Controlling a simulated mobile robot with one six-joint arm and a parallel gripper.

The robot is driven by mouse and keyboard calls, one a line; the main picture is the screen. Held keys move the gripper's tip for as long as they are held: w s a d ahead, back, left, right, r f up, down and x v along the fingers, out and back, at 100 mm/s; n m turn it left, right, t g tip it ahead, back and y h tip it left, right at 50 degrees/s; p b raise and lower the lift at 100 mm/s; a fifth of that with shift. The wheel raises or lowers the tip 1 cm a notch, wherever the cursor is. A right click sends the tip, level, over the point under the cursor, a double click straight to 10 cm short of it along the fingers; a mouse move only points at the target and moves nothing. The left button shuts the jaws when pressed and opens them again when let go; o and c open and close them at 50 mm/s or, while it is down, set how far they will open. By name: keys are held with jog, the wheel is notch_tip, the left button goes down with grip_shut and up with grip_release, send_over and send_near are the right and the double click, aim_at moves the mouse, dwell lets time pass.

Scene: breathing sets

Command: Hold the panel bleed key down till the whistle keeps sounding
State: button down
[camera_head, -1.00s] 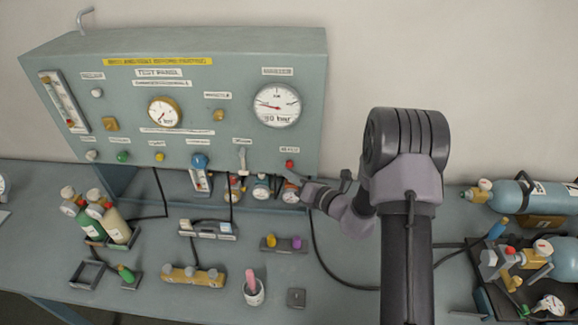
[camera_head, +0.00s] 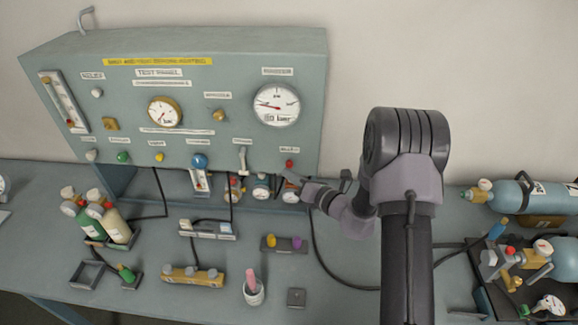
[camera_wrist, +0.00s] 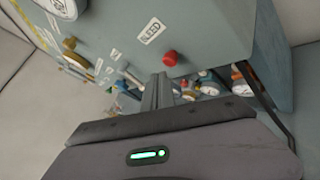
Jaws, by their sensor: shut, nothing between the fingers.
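The bleed key is a small red knob (camera_head: 290,163) low at the right end of the green-grey test panel (camera_head: 228,62). In the wrist view the red knob (camera_wrist: 170,58) shows below a label that seems to read BLEED. My gripper (camera_head: 287,175) is shut and empty, its tips just below the knob in the head view. In the wrist view the closed fingers (camera_wrist: 158,80) end close beside the knob. I cannot tell whether they touch it. The whistle cannot be told apart with certainty.
A large white gauge (camera_head: 276,104) sits above the knob and a brass-rimmed gauge (camera_head: 165,112) farther left. A small lever (camera_head: 242,158) is left of the knob. Small gauges and hoses crowd under the panel. Blue cylinders (camera_head: 528,194) lie at the right.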

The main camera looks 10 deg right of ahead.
jog(key=shift+w+d, duration=0.1)
jog(key=shift+w, duration=0.35)
jog(key=shift+w+d+r, duration=0.1)
jog(key=shift+w+d, duration=0.1)
jog(key=shift+w, duration=0.35)
dwell(1.3)
dwell(2.9)
jog(key=shift+s+a, duration=0.3)
jog(key=shift+s, duration=0.65)
jog(key=s, duration=0.1)
jog(key=s+a, duration=0.1)
jog(key=s, duration=0.1)
jog(key=s+b, duration=0.1)
jog(key=shift+s+a, duration=0.3)
jog(key=shift+s, duration=0.05)
